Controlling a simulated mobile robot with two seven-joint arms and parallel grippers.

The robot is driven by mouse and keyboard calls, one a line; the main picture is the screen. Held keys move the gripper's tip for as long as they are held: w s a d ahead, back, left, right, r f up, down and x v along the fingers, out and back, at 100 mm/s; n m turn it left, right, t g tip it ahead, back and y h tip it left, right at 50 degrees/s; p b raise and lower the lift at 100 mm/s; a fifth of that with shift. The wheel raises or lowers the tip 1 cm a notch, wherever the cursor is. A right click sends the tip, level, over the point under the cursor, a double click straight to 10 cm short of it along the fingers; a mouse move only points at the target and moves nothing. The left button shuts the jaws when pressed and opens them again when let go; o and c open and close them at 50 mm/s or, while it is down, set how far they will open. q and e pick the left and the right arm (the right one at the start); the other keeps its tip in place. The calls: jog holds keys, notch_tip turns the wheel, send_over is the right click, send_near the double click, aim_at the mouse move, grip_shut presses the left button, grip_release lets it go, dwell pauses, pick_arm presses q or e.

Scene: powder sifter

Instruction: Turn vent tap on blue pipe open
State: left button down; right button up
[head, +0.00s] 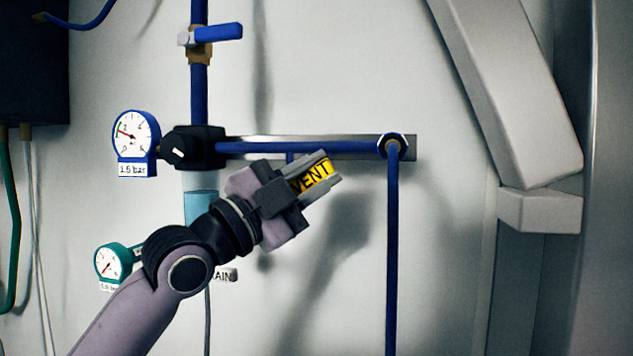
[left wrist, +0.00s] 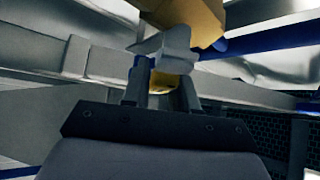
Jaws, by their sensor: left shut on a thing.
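My left gripper (head: 326,170) is in front of the blue pipe (head: 300,147), just below its horizontal run. Its jaws are shut, and a yellow tag reading VENT (head: 312,178) shows at them. In the left wrist view, the fingers (left wrist: 162,88) close around a pale grey tap handle (left wrist: 170,48) beneath a brass-yellow body (left wrist: 190,18). The vent tap's body is hidden behind the gripper in the head view, so I cannot tell the handle's angle there. My right gripper is not in view.
A blue-handled tap (head: 218,33) is on the upper vertical pipe. A blue gauge (head: 136,137) reads beside a black regulator (head: 195,147). A green gauge (head: 109,263) and a partly covered DRAIN tag (head: 224,276) are lower left. A vertical blue pipe (head: 392,250) runs down at right.

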aim_at(307, 181)
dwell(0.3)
pick_arm(q)
jog(key=c, duration=1)
grip_release()
jog(key=shift+o, duration=0.2)
jog(key=shift+s+a+f+b, duration=0.25)
jog(key=shift+a+f+b, duration=0.05)
jog(key=shift+a, duration=0.1)
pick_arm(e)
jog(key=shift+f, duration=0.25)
pick_arm(q)
jog(key=b+v, duration=0.1)
jog(key=v, duration=0.4)
jog(key=shift+b, duration=0.3)
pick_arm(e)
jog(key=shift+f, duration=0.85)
pick_arm(q)
jog(key=shift+s+a+f, duration=0.1)
jog(key=shift+s+a, duration=0.3)
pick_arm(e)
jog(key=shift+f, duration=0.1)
